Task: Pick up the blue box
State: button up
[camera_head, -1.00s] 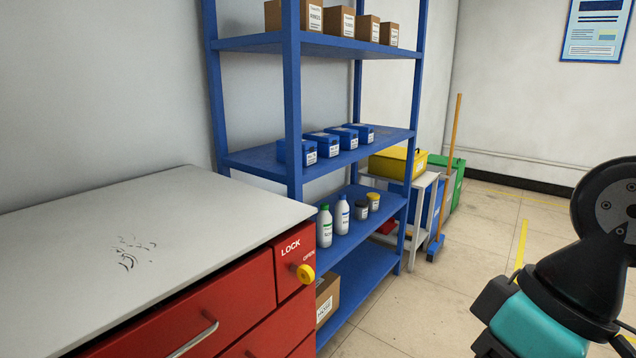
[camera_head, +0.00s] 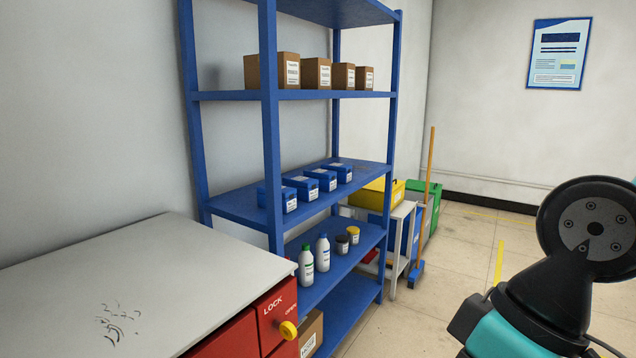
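Several small blue boxes with white labels stand in a row on the middle shelf of the blue shelf unit (camera_head: 270,140). The nearest blue box (camera_head: 283,197) is partly behind the front post. Others follow toward the back: a second blue box (camera_head: 300,187), a third blue box (camera_head: 320,179) and the farthest one (camera_head: 338,172). The frames do not show which one is meant. Part of my arm shows at the lower right, apart from the shelf. My gripper is not in view.
A grey-topped red cabinet (camera_head: 150,280) with a yellow lock knob stands at the left, in front of the shelf. Brown cartons (camera_head: 288,72) sit above, bottles (camera_head: 322,250) below. A small table, yellow box (camera_head: 377,192) and broom (camera_head: 429,170) stand behind. Floor at the right is clear.

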aim_at(327, 179)
jog(key=z, duration=0.5)
jog(key=k, duration=1.25)
jog(key=z, duration=0.85)
jog(key=i, duration=2.6)
jog(key=u, duration=0.55)
jog(key=i, duration=0.85)
jog(key=u, duration=1.75)
jog(key=i, duration=0.8)
jog(key=u, duration=0.7)
